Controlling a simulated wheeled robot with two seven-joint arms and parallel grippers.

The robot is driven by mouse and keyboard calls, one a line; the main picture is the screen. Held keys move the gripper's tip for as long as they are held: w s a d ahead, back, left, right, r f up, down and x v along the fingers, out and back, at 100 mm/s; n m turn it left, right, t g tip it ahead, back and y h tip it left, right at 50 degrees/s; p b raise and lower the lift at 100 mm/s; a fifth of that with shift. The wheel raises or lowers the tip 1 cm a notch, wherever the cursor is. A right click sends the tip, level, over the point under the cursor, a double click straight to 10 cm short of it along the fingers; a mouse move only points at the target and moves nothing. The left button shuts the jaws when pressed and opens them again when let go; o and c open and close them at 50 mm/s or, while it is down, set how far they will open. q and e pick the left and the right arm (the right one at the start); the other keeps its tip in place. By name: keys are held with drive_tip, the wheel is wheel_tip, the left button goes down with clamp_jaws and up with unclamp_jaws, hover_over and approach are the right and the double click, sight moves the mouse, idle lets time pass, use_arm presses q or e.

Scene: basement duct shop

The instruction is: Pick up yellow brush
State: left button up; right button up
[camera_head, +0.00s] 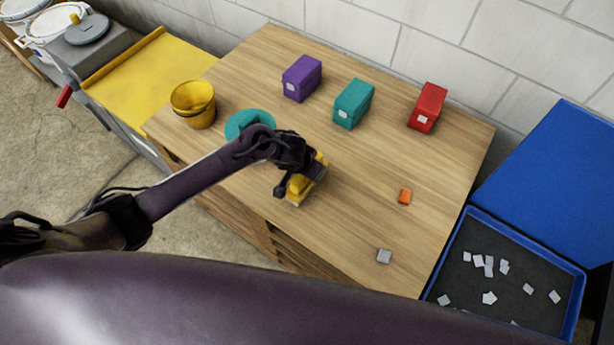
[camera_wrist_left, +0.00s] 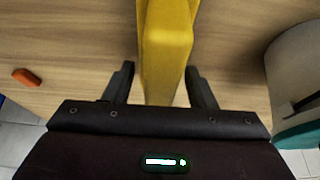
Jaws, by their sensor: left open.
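The yellow brush (camera_head: 306,180) lies on the wooden table, partly hidden by my left gripper (camera_head: 284,186) in the head view. In the left wrist view the yellow brush (camera_wrist_left: 167,50) runs lengthwise between the two dark fingers of my left gripper (camera_wrist_left: 162,85). The fingers are open, one on each side of the brush, with a small gap visible near the left finger. Whether either finger touches it I cannot tell. My right gripper is in neither view.
The wooden table (camera_head: 340,235) also holds a yellow bucket (camera_head: 194,104), a teal disc (camera_head: 240,119), purple (camera_head: 302,78), teal (camera_head: 353,103) and red (camera_head: 427,107) boxes, an orange block (camera_head: 405,196) and a grey block (camera_head: 384,256). A blue bin (camera_head: 575,290) stands right.

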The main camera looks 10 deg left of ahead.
use_arm(q)
drive_tip(key=shift+f, duration=0.25)
idle(0.5)
drive_tip(key=c, duration=0.7)
